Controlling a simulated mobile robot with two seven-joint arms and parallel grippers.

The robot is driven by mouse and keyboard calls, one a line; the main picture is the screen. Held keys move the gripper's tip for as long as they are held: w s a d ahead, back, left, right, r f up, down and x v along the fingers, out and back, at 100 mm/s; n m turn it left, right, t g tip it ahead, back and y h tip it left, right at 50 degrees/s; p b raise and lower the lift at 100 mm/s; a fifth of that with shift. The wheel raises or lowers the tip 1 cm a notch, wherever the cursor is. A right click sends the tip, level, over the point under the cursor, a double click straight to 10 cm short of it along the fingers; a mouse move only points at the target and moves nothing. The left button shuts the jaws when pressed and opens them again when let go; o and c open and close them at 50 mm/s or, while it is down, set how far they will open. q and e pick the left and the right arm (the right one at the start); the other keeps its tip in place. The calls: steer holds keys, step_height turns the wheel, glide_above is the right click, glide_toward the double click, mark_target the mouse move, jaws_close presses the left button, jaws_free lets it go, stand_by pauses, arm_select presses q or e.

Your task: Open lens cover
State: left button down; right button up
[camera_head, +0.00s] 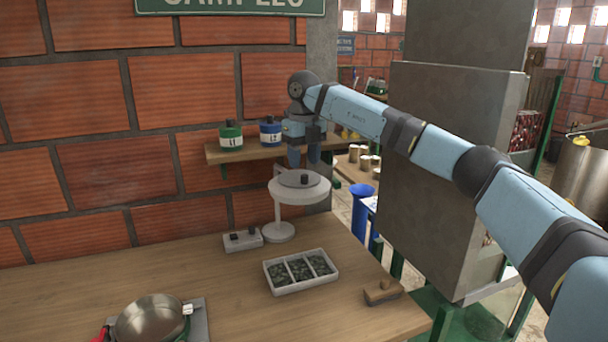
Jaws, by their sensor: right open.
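A white round lens head (298,195) stands on a slim post with a round base (278,233) on the wooden table. A grey disc-shaped cover (289,180) with a small dark knob (304,179) lies on top of the head. My right gripper (304,158) points down just above the cover and knob. Its two blue fingers are apart, with nothing visible between them. Whether a fingertip touches the knob I cannot tell. My left gripper is not in view.
A white three-part tray (301,286) of dark pieces, a small switch box (242,239) and a wooden-handled tool (382,291) lie nearby. A steel pan (152,319) is at the front left. Jars L1 (230,138) and L2 (270,133) stand on a wall shelf. A grey pillar (440,190) stands right.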

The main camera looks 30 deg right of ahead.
mark_target(304, 175)
steer(key=shift+f, duration=2.05)
jaws_close()
